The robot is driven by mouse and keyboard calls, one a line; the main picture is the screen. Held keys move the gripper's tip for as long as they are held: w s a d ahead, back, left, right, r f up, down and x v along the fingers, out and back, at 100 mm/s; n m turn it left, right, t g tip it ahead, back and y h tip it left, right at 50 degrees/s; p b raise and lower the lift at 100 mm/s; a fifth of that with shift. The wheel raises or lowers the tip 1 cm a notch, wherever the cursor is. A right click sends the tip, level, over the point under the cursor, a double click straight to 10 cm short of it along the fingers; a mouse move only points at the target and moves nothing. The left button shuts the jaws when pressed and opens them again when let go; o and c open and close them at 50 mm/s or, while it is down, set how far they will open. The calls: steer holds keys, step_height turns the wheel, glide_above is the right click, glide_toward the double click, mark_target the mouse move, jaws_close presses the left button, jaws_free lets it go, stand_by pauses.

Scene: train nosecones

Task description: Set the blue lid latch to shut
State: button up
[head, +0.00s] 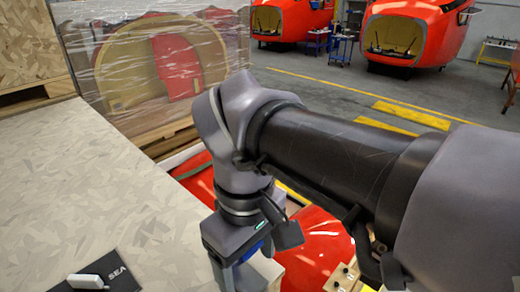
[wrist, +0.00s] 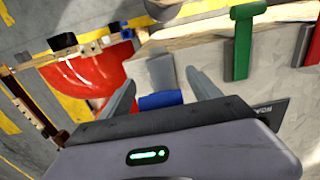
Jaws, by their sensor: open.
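The blue latch (wrist: 160,100) shows in the wrist view between the fingers of my gripper (wrist: 160,80). Its lower part is hidden behind the gripper body, and I cannot tell whether the fingers touch it. The fingers stand apart, one on each side of it. In the head view my gripper (head: 232,272) points down beside the pale board's edge, with a bit of blue (head: 251,252) just by it. The latch's setting cannot be made out.
A red nosecone (wrist: 90,75) lies to the left. A pale board (head: 100,190) fills the head view's left, with a black lettered plate (head: 122,278) on it.

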steer(key=shift+s, duration=0.25)
steer(key=shift+c, duration=0.9)
steer(key=shift+s, duration=0.15)
steer(key=c, duration=0.7)
jaws_close()
steer(key=shift+d+f+b, duration=0.1)
steer(key=shift+f+b, duration=0.25)
steer(key=shift+b, duration=0.5)
steer(key=shift+d+f+t+y+b, duration=0.2)
steer(key=shift+t+y+b, duration=0.3)
steer(key=shift+b, duration=0.25)
steer(key=shift+s+d, duration=0.2)
steer(key=shift+s, duration=0.1)
steer(key=o, duration=0.6)
jaws_free()
steer(key=shift+o, duration=1.4)
steer(key=shift+w+a, duration=0.1)
steer(key=shift+w, duration=0.05)
steer(key=shift+a, duration=0.1)
